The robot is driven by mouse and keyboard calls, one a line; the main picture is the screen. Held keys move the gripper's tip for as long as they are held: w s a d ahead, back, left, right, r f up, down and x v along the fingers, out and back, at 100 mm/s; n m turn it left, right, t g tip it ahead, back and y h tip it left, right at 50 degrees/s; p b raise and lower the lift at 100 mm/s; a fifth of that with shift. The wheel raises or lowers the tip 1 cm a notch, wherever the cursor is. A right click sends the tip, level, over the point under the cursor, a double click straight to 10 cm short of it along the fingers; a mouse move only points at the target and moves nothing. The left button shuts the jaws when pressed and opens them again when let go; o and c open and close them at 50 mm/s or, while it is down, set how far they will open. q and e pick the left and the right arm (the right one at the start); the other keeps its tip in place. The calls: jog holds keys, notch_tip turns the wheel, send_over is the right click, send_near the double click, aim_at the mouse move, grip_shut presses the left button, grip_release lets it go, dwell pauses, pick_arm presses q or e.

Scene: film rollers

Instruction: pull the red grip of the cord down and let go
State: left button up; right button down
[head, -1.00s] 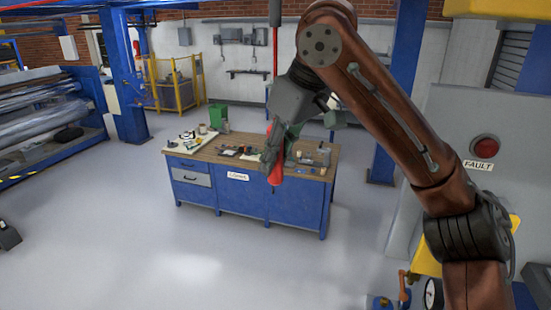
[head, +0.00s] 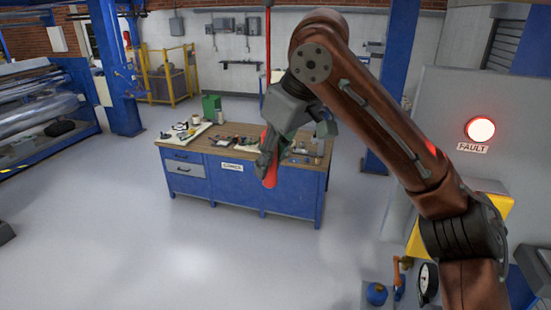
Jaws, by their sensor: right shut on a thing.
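The red grip (head: 270,178) hangs at the lower end of the red cord (head: 267,50), which comes down from above in the head view. My right gripper (head: 268,150) is shut on the red grip, whose lower end sticks out below the fingers. The gripper hides the middle of the grip and part of the cord. My left gripper is not in view.
A blue workbench (head: 250,190) with a wooden top and small items stands behind the gripper. At the right, a grey panel carries a lit red FAULT lamp (head: 480,129). The floor (head: 120,240) at front left is clear.

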jog(key=c, duration=1.7)
grip_release()
jog(key=v, duration=1.2)
jog(key=shift+a, duration=0.1)
